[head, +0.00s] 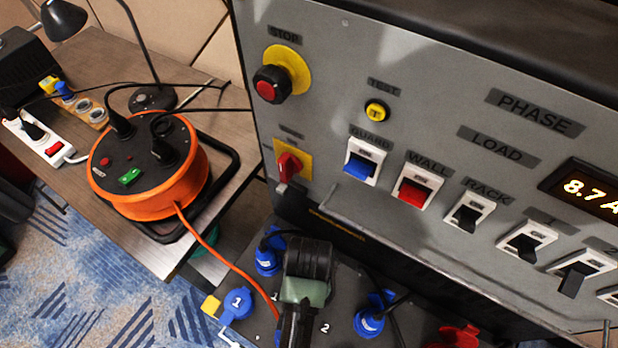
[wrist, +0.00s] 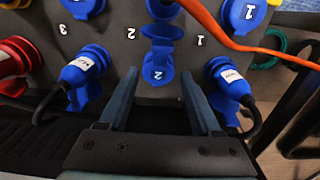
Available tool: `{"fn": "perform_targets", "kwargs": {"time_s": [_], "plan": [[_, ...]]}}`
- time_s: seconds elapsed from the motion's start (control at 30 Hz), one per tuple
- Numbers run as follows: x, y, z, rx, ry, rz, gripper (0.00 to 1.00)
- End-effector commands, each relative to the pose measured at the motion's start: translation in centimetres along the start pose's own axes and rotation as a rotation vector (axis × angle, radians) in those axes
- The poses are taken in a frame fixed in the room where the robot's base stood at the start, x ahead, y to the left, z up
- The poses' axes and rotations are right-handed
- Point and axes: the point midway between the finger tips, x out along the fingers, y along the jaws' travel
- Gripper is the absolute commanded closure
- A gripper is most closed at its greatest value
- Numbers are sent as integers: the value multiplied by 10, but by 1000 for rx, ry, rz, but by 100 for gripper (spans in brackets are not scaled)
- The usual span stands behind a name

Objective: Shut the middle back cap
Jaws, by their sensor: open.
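The middle back cap (wrist: 158,74) is blue with a white 2 and sits near the centre of the wrist view. A blue flat part (wrist: 162,33) lies above it, with a dark gap between them. The cap looks tilted rather than flat, but I cannot tell how far it stands open. My gripper (wrist: 163,84) is open and empty, with one finger on each side of the cap. I cannot tell if either finger touches it. In the head view my gripper (head: 297,318) covers this cap.
Blue plugs with cables stand in the sockets on both sides, one at left (wrist: 83,73) and one at right (wrist: 231,82). An orange cable (wrist: 215,32) crosses the front row. Another blue cap marked 1 (head: 237,302) is in front. The switch panel (head: 330,120) rises behind.

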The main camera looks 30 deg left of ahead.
Motion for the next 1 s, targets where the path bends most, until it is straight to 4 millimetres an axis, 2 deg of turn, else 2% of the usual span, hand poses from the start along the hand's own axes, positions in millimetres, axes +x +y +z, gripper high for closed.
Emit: {"fn": "perform_targets", "kwargs": {"time_s": [0.03, 0.1, 0.33, 0.5, 0.77, 0.87, 1.0], "plan": [[14, 0, 1, -1, -4, 2, 35], [28, 0, 1, 0, -3, 1, 35], [62, 0, 0, 0, -1, 0, 35], [72, 0, 0, 0, 1, 0, 35], [73, 0, 0, 0, 1, 0, 35], [73, 0, 0, 0, 1, 0, 49], [72, 0, 0, 0, 1, 0, 75]]}}
